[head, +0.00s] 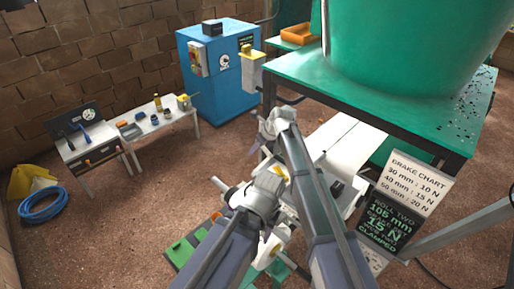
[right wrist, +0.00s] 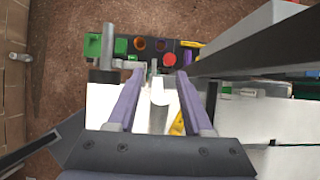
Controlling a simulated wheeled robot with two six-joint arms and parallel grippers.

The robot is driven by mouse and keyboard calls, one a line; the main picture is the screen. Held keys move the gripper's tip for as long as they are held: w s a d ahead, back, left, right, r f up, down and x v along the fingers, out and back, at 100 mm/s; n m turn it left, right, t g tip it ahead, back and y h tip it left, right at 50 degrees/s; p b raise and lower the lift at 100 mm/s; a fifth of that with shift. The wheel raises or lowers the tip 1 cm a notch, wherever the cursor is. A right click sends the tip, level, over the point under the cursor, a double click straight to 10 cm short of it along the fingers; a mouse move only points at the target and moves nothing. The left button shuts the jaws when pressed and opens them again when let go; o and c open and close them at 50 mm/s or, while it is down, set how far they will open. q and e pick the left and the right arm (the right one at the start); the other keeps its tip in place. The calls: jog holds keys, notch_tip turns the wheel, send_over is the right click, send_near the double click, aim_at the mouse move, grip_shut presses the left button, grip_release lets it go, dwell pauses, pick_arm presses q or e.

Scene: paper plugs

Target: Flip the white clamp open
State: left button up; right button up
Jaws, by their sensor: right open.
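In the right wrist view my right gripper (right wrist: 159,74) is open, its two purple fingers apart. A white, round-ended upright piece (right wrist: 160,96), which looks like the white clamp, stands between the fingers. I see no contact between it and either finger, and its exact pose is unclear. In the head view my arms cover much of the white machine (head: 336,150), and the clamp cannot be made out there. My left gripper's jaws cannot be made out among the arm links.
A green-topped table (head: 300,68) with a big green drum stands at the back right. A brake chart sign (head: 418,185) stands to the right. A blue cabinet (head: 212,85), a small tool table (head: 160,122) and a coiled blue hose (head: 42,204) are further left. Open floor lies between.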

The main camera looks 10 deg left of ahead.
jog(key=p+v, duration=0.6)
jog(key=v, duration=0.2)
jog(key=shift+p, duration=0.4)
jog(key=shift+f, duration=0.1)
jog(key=s+d+f+n+g+h, duration=0.3)
jog(key=s+d+n+h, duration=0.2)
jog(key=s+d+n, duration=2.1)
jog(key=s+a+f+n+b, duration=0.1)
jog(key=s+a+f+b, duration=0.2)
jog(key=a+f+b, duration=0.2)
jog(key=s+a+f+n+b, duration=0.2)
jog(key=s+a+f+b, duration=0.2)
jog(key=a+f+b, duration=0.2)
notch_tip(320, 180, down, 3)
jog(key=b, duration=0.3)
jog(key=shift+a+g+h, duration=0.3)
jog(key=shift+h, duration=0.1)
jog(key=shift+r, duration=0.15)
